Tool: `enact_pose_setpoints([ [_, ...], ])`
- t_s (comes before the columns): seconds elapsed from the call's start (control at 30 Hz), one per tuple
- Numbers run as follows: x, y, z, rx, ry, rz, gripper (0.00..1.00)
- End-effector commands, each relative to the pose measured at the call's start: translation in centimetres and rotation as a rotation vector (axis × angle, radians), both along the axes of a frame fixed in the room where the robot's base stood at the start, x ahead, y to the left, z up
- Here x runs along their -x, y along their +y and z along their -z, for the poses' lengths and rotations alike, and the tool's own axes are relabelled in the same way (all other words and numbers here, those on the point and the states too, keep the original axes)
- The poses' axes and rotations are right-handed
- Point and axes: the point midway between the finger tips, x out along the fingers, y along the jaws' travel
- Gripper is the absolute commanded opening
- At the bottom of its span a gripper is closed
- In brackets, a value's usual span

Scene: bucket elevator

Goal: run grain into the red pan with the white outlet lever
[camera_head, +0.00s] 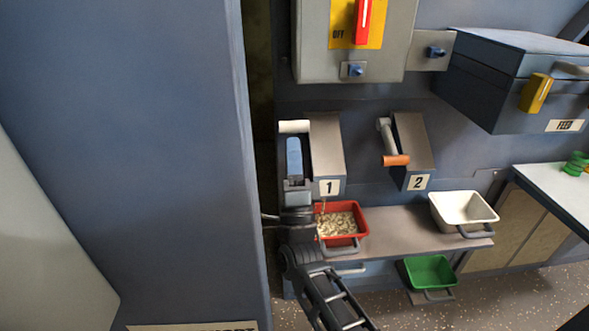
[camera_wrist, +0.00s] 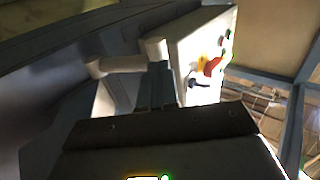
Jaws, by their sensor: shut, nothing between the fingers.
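The white outlet lever (camera_head: 293,126) is at the upper left of outlet 1 (camera_head: 326,150), its handle lying level. In the wrist view the white lever (camera_wrist: 118,66) is just beyond my fingertips. My gripper (camera_head: 293,142) is shut and empty, pointing up just below the handle; I cannot tell whether it touches. Its shut fingers also show in the wrist view (camera_wrist: 156,68). The red pan (camera_head: 360,212) stands on the ledge under outlet 1 with pale grain (camera_head: 338,225) in it. A thin pale streak shows between outlet and pan. My arm hides the pan's left side.
Outlet 2 (camera_head: 413,145) has an orange-gripped lever (camera_head: 396,160). A white pan (camera_head: 465,208) stands on the ledge (camera_head: 400,236) at right, and a green pan (camera_head: 430,272) sits lower. A switch box (camera_head: 350,60) is above. A blue wall (camera_head: 130,150) closes off the left.

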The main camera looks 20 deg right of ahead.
Motion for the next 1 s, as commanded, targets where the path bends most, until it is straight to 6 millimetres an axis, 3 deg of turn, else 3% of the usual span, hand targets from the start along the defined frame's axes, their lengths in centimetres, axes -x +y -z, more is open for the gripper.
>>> enact_pose_setpoints([
  [0.53,-0.7,-0.2,-0.9,-0.001,0.003,0.000,0.00],
  [0.73,-0.8,-0.3,-2.5,-0.029,0.084,0.000,0.00],
  [1.0,-1.1,-0.4,-2.7,-0.048,0.150,-0.001,0.00],
])
